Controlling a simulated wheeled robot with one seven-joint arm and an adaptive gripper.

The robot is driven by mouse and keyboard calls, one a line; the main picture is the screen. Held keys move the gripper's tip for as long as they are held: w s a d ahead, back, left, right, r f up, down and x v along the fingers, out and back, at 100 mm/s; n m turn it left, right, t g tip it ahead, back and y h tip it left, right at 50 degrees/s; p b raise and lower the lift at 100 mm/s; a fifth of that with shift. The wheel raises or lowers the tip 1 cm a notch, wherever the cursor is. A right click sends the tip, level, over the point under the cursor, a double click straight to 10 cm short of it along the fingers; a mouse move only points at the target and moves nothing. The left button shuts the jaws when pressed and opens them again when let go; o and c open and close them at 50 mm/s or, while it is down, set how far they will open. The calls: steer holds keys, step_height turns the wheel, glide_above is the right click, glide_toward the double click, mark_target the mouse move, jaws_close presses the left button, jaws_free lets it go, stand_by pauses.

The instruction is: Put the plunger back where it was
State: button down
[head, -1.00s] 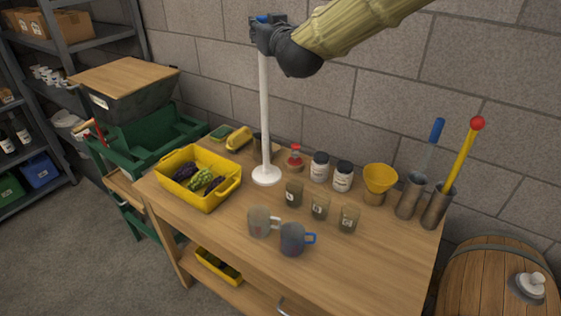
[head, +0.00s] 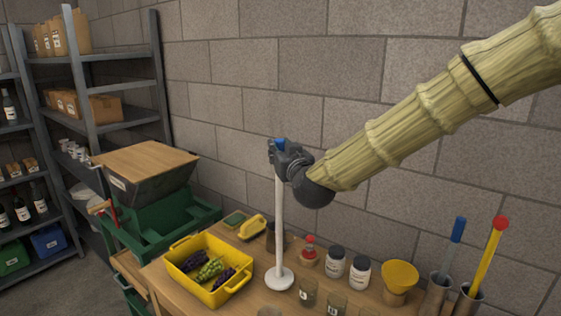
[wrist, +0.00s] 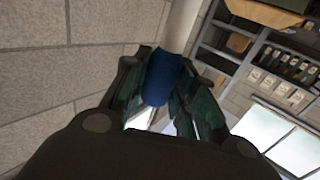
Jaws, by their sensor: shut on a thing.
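The plunger is a long white rod (head: 279,220) with a blue top end (head: 279,142) and a round white disc (head: 279,279) at its foot. It hangs upright in my gripper (head: 281,158), which is shut on its top end. In the wrist view the blue end (wrist: 165,80) sits between the two fingers. The disc is over the wooden table (head: 187,298), just right of the yellow tray; I cannot tell whether it touches the tabletop.
The yellow tray (head: 240,285) holds dark and green grapes. A red-topped bottle (head: 308,252), two white jars (head: 333,264), a yellow funnel (head: 399,276) and metal cylinders with blue (head: 458,229) and yellow (head: 489,258) rods stand to the right. Glass beakers (head: 308,292) stand in front. A stone wall rises behind.

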step_height(320, 180, down, 3)
steer(key=shift+w+f+p, duration=0.1)
steer(key=shift+w+p, duration=0.05)
steer(key=shift+p, duration=0.3)
steer(key=shift+f, duration=0.1)
steer(key=c, duration=1.1)
jaws_free()
steer(key=shift+c, duration=0.2)
